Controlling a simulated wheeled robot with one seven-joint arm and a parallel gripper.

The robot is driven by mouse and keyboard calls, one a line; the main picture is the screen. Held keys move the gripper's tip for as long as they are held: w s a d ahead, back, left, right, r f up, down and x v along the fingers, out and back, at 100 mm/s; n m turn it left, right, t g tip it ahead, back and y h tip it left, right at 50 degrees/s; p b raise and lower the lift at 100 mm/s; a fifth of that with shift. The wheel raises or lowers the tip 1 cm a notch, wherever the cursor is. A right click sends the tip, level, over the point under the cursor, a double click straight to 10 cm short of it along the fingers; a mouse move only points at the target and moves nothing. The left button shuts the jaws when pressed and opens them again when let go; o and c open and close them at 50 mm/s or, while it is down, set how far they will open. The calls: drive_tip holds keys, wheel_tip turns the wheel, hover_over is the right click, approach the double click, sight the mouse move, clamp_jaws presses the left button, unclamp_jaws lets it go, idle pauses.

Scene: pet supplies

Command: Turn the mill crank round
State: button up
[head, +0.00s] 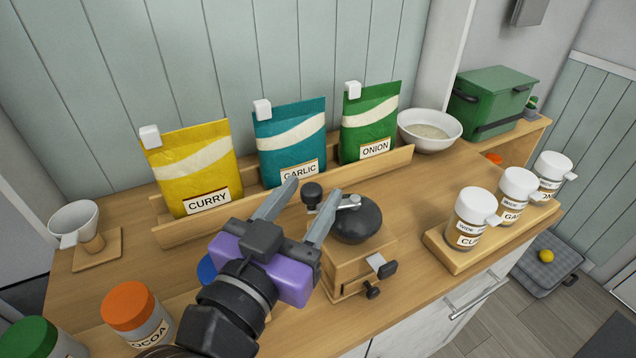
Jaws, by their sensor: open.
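The mill has a wooden body (362,262) with a dark round dome (357,220) on top and stands on the counter right of the centre. Its crank (347,203) is a light metal arm on top of the dome. A dark knob (312,194) shows at the left, apparently at the crank's end. My gripper (308,205), with grey fingers and a purple body, is open just left of the mill. Its fingers point away toward the back, and the right finger overlaps the crank and knob area. I cannot tell whether it touches them.
Curry (190,175), garlic (290,145) and onion (370,125) bags stand in a wooden rack behind. A bowl (430,128) is at the back right. Lidded jars (475,215) stand on a tray at the right. A cocoa jar (138,315) and a white scoop (75,222) are at the left.

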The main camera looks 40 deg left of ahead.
sight(307, 201)
drive_tip(key=shift+v, duration=1.7)
drive_tip(key=shift+c, duration=0.5)
